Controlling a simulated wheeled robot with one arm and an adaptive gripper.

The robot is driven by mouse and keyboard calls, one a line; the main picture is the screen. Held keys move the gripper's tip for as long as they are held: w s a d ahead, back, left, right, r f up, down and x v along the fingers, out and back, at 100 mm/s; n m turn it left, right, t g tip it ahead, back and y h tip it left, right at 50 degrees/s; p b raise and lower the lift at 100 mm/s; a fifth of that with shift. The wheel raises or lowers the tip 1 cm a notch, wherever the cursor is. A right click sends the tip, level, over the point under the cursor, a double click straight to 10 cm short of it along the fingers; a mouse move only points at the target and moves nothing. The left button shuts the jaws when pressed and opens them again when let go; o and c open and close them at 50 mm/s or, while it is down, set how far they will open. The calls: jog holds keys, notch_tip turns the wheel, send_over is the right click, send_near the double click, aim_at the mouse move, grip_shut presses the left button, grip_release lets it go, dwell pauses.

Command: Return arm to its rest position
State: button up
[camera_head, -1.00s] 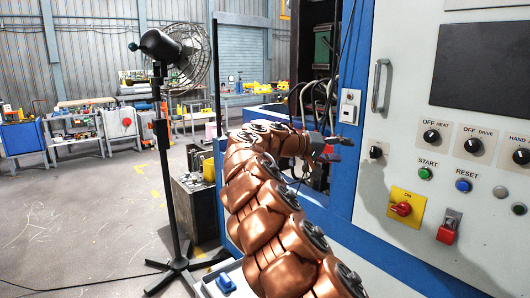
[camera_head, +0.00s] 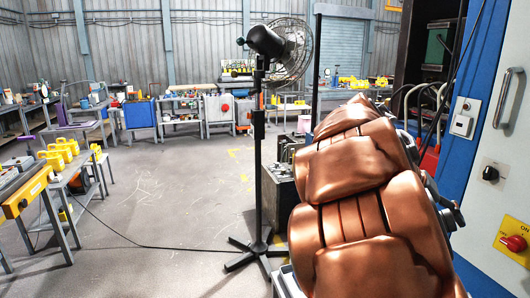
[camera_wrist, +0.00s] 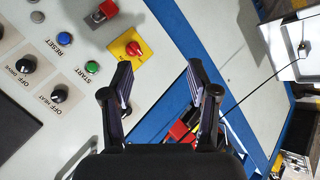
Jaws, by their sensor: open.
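My copper-coloured arm fills the right middle of the head view, in front of the blue and white machine. My gripper (camera_wrist: 160,95) shows in the wrist view. Its two dark fingers are apart, with nothing between them. Behind the fingers are the machine's panel (camera_wrist: 75,120) and its blue frame (camera_wrist: 163,120), tilted in the picture. The gripper itself is hidden in the head view behind my arm.
The machine's control panel (camera_head: 490,205) stands close on the right. A black pedestal fan (camera_head: 258,150) stands beside my arm. Open floor (camera_head: 165,200) lies between.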

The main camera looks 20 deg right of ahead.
jog(key=s+a+f+n+y+p, duration=0.1)
jog(key=s+a+f+n+y, duration=0.1)
jog(key=s+a+f, duration=0.3)
jog(key=s+a+f+n+y, duration=0.3)
jog(key=s+a+f, duration=0.2)
jog(key=a, duration=0.9)
jog(key=s+a+f+n+y+p, duration=0.1)
jog(key=s+a+f+n+y, duration=0.2)
jog(key=a, duration=0.7)
jog(key=s+f, duration=0.2)
jog(key=s, duration=0.1)
jog(key=shift+s+a+f+t+y+p, duration=0.2)
jog(key=shift+s+f+t+y+p, duration=0.05)
jog(key=shift+f+t+y+p, duration=0.1)
